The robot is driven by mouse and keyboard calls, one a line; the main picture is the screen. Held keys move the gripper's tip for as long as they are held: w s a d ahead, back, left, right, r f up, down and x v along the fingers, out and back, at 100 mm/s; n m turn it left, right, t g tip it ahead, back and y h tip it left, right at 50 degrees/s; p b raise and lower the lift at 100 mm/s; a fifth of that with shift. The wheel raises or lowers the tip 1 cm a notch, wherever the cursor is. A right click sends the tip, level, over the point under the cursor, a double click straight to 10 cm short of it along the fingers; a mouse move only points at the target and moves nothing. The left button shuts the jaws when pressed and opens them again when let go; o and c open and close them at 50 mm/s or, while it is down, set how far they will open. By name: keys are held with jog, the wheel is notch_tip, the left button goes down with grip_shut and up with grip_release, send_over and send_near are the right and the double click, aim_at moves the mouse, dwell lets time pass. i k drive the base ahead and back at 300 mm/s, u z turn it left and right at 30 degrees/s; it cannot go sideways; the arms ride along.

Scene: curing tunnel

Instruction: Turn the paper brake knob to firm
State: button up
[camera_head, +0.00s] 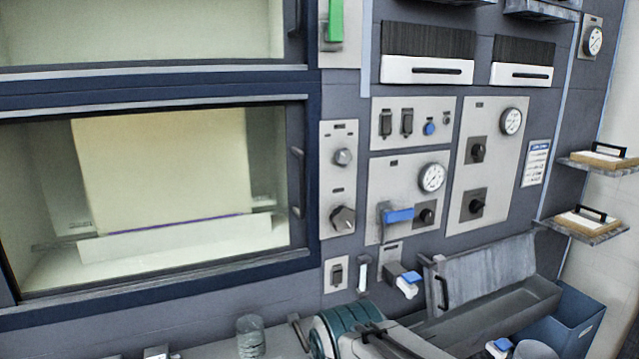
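No readable label marks the paper brake knob, so I cannot tell which knob it is. A tall plate right of the window has a round grey knob (343,157) above a larger dark-faced knob (343,219). A plate with a gauge holds a blue-handled lever (398,215) and a small black knob (425,216). The plate to its right has an upper black knob (477,150) and a lower black knob (474,204). The settings of these knobs are too small to read.
A windowed door (300,130) with a dark frame fills the left. A teal-ringed grey body (340,330) stands low in the middle, near a glass-like cylinder (250,336). A grey trough (490,315) and a blue bin (580,318) are at the lower right.

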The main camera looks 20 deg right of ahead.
aim_at(343, 157)
jog(key=u, duration=0.05)
jog(key=k, duration=1.1)
jog(key=z, duration=1)
jog(key=i, duration=1.25)
jog(key=u, duration=0.65)
jog(key=i, duration=0.3)
